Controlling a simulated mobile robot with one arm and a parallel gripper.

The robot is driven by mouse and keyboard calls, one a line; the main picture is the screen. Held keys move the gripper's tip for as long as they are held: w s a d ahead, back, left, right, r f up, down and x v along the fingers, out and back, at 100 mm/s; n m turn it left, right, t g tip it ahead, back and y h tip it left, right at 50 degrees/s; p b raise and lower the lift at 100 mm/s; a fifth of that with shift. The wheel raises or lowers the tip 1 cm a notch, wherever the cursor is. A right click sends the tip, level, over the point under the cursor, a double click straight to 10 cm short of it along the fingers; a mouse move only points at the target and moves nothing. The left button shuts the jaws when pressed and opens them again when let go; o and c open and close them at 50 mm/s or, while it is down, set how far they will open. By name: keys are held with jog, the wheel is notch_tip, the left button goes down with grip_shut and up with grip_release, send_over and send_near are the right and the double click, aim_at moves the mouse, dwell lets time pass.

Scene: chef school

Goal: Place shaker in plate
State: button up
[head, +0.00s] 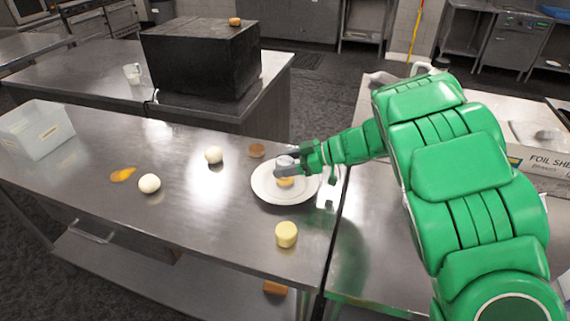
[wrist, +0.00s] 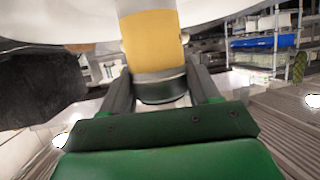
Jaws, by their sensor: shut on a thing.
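The shaker has a yellow body (head: 286,182) and a grey and pale cap end. My gripper (head: 283,168) is shut on the cap end, over the white round plate (head: 261,192) in the head view. In the wrist view, the shaker (wrist: 153,40) stands between the two dark fingers, with its yellow end toward the plate (wrist: 60,15) at the top. It looks roughly upright in the head view. I cannot tell whether its yellow end touches the plate, and my fingers hide part of it.
A yellow cylinder (head: 286,234) stands in front of the plate. A brown round item (head: 257,150) and white round items (head: 214,155) (head: 149,183) lie to the left, with an orange item (head: 123,174). A pale bin (head: 36,129) is far left. A seam between tables runs right of the plate.

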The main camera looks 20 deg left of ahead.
jog(key=shift+f, duration=0.15)
jog(key=o, duration=1.2)
jog(key=shift+c, duration=0.2)
jog(key=v, duration=1.2)
